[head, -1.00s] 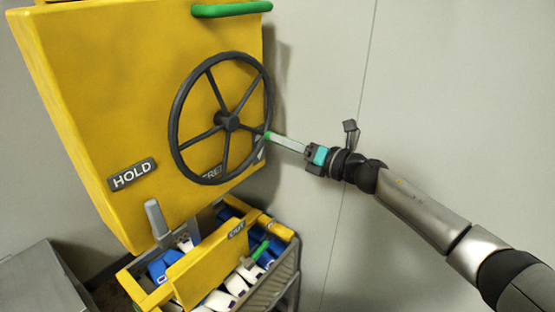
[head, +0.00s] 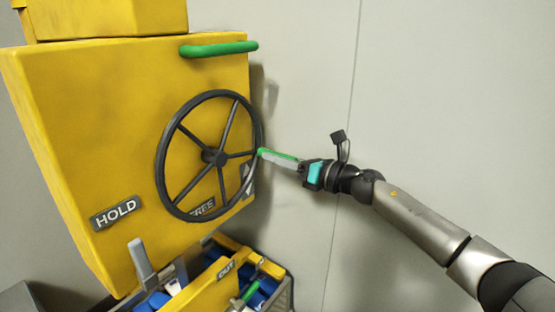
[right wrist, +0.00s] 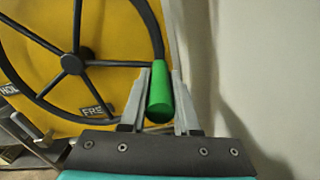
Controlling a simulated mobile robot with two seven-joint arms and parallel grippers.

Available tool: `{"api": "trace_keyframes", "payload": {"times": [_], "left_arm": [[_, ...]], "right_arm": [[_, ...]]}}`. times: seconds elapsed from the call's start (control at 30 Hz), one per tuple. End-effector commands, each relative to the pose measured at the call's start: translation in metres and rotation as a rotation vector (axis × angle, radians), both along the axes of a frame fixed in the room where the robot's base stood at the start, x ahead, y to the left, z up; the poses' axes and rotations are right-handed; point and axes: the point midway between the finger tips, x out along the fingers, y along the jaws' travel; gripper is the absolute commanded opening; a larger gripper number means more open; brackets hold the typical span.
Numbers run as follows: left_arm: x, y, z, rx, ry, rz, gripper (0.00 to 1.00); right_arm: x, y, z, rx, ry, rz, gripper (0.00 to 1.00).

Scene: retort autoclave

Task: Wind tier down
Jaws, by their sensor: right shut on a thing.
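A black spoked handwheel (head: 214,157) is mounted on the face of a yellow box (head: 120,120); the wheel also shows in the right wrist view (right wrist: 72,64). A green handle (right wrist: 160,95) stands out from the wheel's right rim. My right gripper (head: 264,155) reaches in from the right and is shut on this green handle, with one finger on each side of it in the right wrist view (right wrist: 160,100). A FREE label (head: 202,208) is partly hidden behind the wheel rim. My left gripper is not in view.
A fixed green bar (head: 220,49) crosses the upper part of the box. Below, a basket holds blue and white items with a yellow part labelled OUT (head: 226,268) above it. The pale wall (head: 430,100) stands behind my right arm.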

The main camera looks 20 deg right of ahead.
Motion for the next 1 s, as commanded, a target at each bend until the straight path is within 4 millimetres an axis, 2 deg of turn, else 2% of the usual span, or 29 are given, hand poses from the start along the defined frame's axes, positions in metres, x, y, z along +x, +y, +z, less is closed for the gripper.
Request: {"api": "trace_keyframes", "payload": {"times": [0.13, 0.17, 0.4, 0.77, 1.0], "left_arm": [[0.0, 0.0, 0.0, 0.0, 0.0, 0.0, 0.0], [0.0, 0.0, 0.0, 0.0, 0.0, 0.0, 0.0], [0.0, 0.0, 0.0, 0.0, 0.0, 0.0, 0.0], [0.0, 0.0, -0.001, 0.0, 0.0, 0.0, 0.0], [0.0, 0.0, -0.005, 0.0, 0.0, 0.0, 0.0]], "right_arm": [[0.002, -0.003, 0.006, 0.003, -0.01, -0.008, 0.0], [0.001, -0.003, 0.006, 0.003, -0.01, -0.008, 0.32], [0.001, -0.001, 0.003, 0.002, -0.006, -0.004, 0.59], [-0.003, -0.004, 0.001, 0.001, -0.002, -0.002, 0.59], [-0.03, -0.023, -0.001, 0.0, 0.0, -0.003, 0.59]]}}
